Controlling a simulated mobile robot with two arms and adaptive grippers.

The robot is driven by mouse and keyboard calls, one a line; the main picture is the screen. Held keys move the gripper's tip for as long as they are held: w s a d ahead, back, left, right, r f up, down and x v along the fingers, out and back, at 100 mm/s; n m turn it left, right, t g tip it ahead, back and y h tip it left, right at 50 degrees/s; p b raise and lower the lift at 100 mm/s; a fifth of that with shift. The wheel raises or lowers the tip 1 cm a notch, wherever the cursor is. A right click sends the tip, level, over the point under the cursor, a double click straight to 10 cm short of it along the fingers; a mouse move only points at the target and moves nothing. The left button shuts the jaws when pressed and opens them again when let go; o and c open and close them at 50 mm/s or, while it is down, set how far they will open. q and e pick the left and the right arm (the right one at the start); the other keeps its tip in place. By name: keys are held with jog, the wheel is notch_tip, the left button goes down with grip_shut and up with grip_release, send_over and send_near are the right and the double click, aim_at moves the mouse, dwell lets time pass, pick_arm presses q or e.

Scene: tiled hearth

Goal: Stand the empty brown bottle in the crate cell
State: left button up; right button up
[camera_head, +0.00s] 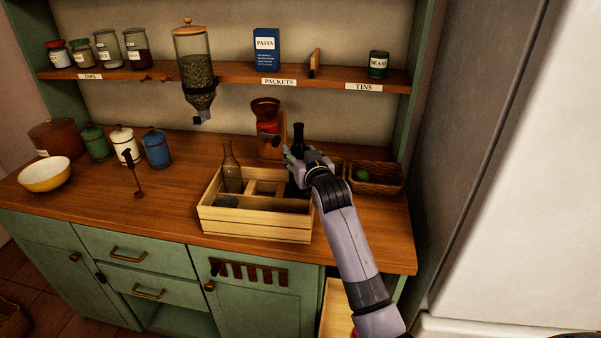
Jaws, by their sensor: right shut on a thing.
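A pale wooden crate (257,223) with divided cells stands on the wooden counter. My right gripper (295,156) is shut on a dark brown bottle (298,132). The bottle looks upright, its neck showing above the fingers. Its lower part shows below the gripper at the crate's back right corner; I cannot tell whether its base is inside a cell or resting on anything. A brown glass bottle (232,175) stands in the crate's back left part. My right forearm hides the crate's right edge. My left gripper is not in view.
A red grinder (267,124) stands close behind the crate. A wicker basket (378,183) with a green fruit is to the right. A glass dispenser (196,72) hangs above, behind left. A yellow bowl (45,176) and canisters (156,149) are left. The counter left of the crate is mostly clear.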

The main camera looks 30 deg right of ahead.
jog(key=shift+f, duration=2.85)
jog(key=o, duration=1.3)
jog(key=shift+f, duration=0.1)
jog(key=shift+o, duration=0.2)
jog(key=v, duration=1.2)
jog(key=shift+b, duration=0.4)
jog(key=shift+a, duration=0.1)
